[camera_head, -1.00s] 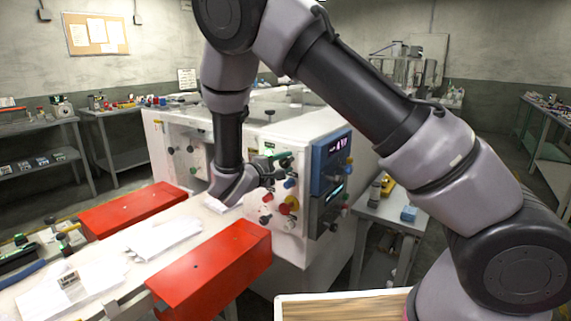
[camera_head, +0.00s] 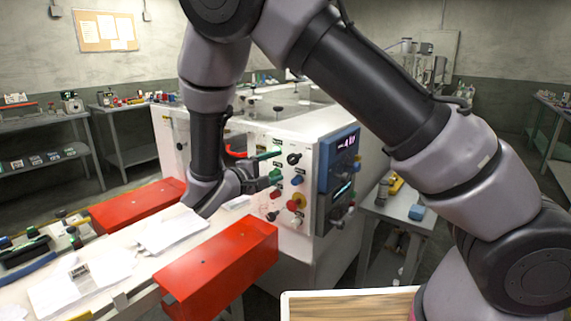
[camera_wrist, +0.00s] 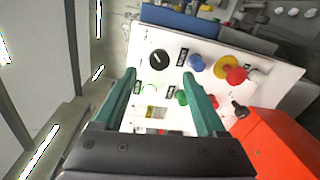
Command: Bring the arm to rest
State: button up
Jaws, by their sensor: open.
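My gripper (camera_head: 277,165) is open and empty, its two green fingers apart. In the head view it hangs in front of the machine's control panel (camera_head: 255,208), above the white bed (camera_head: 205,213) between two red guards. In the wrist view the gap between the fingers (camera_wrist: 160,78) faces the panel, with a black knob (camera_wrist: 159,59) and a green button (camera_wrist: 183,98) beyond. I cannot tell whether the fingers touch the panel. My arm is bent, reaching from the lower right up over the top and down to the gripper.
Red guards flank the bed, one near (camera_head: 220,268) and one farther (camera_head: 135,205). A blue-framed display (camera_head: 338,160) is right of the panel. A grey side table (camera_head: 405,207) stands further right, with open floor beyond.

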jog(key=shift+v, duration=1)
jog(key=s+d+r+m+g+y, duration=0.1)
jog(key=s+d+r+m+g, duration=0.2)
jog(key=d, duration=0.4)
jog(key=d+r+m+g+y, duration=0.1)
jog(key=d+r+m+g, duration=0.2)
jog(key=d+g, duration=0.35)
jog(key=s+d+r+m+g+y, duration=0.1)
jog(key=s+d+r+m+g, duration=0.15)
jog(key=d, duration=0.55)
jog(key=s+d+r+m+t+y, duration=0.3)
jog(key=s+r+m+y, duration=0.1)
jog(key=s+r, duration=0.1)
jog(key=s+d+r+m+t+y, duration=0.2)
jog(key=s+r+y, duration=0.3)
jog(key=r, duration=0.3)
jog(key=shift+s+d+r+m+t, duration=0.2)
jog(key=shift+d+m+t, duration=0.25)
jog(key=shift+m, duration=0.4)
